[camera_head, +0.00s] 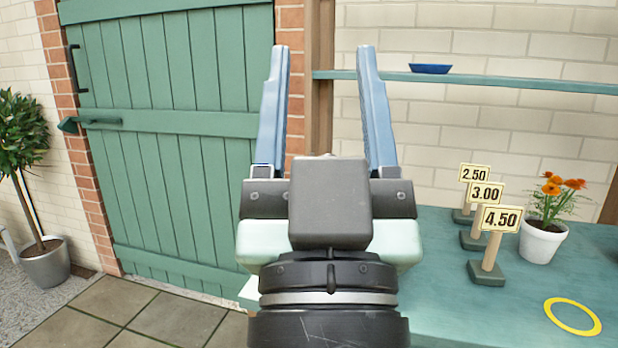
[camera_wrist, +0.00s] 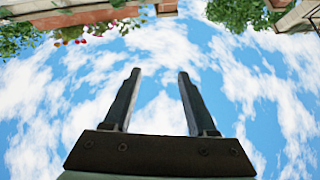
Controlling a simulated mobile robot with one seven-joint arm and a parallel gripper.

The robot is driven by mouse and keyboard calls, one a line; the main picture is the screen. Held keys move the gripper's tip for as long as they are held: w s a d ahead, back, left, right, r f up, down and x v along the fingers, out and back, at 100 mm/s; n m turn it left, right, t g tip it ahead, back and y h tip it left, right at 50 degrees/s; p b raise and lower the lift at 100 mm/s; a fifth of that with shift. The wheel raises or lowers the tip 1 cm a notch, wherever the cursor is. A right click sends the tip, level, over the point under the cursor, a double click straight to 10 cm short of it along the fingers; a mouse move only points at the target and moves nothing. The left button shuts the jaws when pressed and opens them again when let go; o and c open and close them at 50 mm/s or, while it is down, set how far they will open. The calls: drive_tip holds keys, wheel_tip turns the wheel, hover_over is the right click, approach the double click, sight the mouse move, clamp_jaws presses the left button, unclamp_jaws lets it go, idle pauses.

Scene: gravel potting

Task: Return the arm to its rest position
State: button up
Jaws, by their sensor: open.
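My gripper (camera_head: 322,58) stands upright in the middle of the head view, its two blue-grey fingers spread wide apart with nothing between them. The wrist view also shows the gripper (camera_wrist: 159,73) open and empty, its fingers against blue sky and clouds. In the head view the arm rises from the bottom edge, in front of the green door and the left end of the table. It covers part of both.
A teal table (camera_head: 440,240) is at right. It bears price signs (camera_head: 497,219), a white pot with orange flowers (camera_head: 543,242) and a yellow ring (camera_head: 572,316). A blue saucer (camera_head: 430,69) sits on the shelf (camera_head: 500,82). A green door (camera_head: 170,130) and potted tree (camera_head: 45,263) are at left.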

wheel_tip(320, 180, up, 30)
drive_tip(key=s+a+t+p, duration=0.1)
drive_tip(key=s+p, duration=0.2)
drive_tip(key=p, duration=2.2)
drive_tip(key=shift+f, duration=0.2)
